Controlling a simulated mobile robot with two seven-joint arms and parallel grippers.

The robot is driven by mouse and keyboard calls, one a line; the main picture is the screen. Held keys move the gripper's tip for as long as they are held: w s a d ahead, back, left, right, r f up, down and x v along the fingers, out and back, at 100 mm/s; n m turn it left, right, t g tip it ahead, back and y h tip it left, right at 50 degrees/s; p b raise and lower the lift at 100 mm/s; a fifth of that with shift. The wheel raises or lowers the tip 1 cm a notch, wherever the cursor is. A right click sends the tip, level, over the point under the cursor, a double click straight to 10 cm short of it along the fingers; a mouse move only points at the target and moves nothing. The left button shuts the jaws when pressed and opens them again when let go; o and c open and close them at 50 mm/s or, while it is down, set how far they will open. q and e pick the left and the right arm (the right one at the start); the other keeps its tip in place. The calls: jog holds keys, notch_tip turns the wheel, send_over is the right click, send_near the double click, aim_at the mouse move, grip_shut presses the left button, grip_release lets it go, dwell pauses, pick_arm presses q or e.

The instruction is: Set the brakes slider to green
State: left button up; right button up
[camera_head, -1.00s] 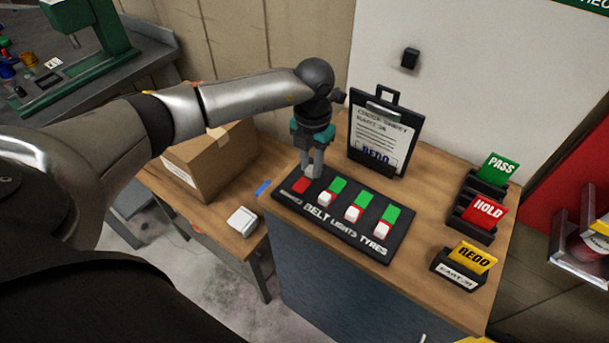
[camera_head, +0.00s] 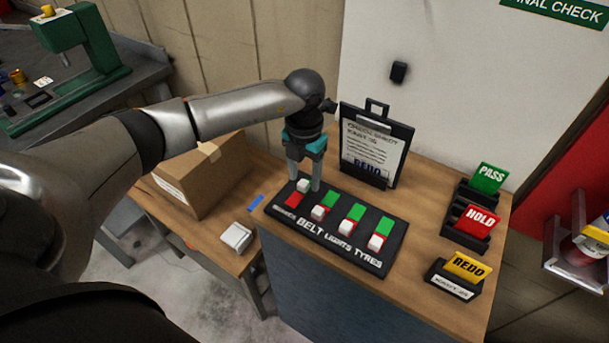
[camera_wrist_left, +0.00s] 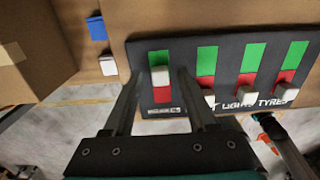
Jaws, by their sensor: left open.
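The black slider panel (camera_head: 345,258) lies on the wooden stand top. Its leftmost slider, the brakes one, has a white knob (camera_head: 303,185) with red (camera_head: 293,200) showing on the near side. In the wrist view the knob (camera_wrist_left: 159,76) sits between a strip of green (camera_wrist_left: 158,57) above it and red (camera_wrist_left: 163,96) below it, partly over the green. My left gripper (camera_head: 305,182) is open, its fingers on either side of this slider. The green there is hidden in the head view.
Three other sliders, belt, lights (camera_head: 347,226) and tyres, have knobs on the red end. A clipboard (camera_head: 375,146) stands behind the panel. PASS, HOLD and REDO card holders (camera_head: 452,280) stand to the right. A cardboard box (camera_head: 185,180) stands left on a lower table.

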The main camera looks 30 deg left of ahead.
aim_at(304, 181)
pick_arm(q)
notch_tip(304, 181, up, 15)
jog(key=shift+f, duration=0.2)
dwell(0.5)
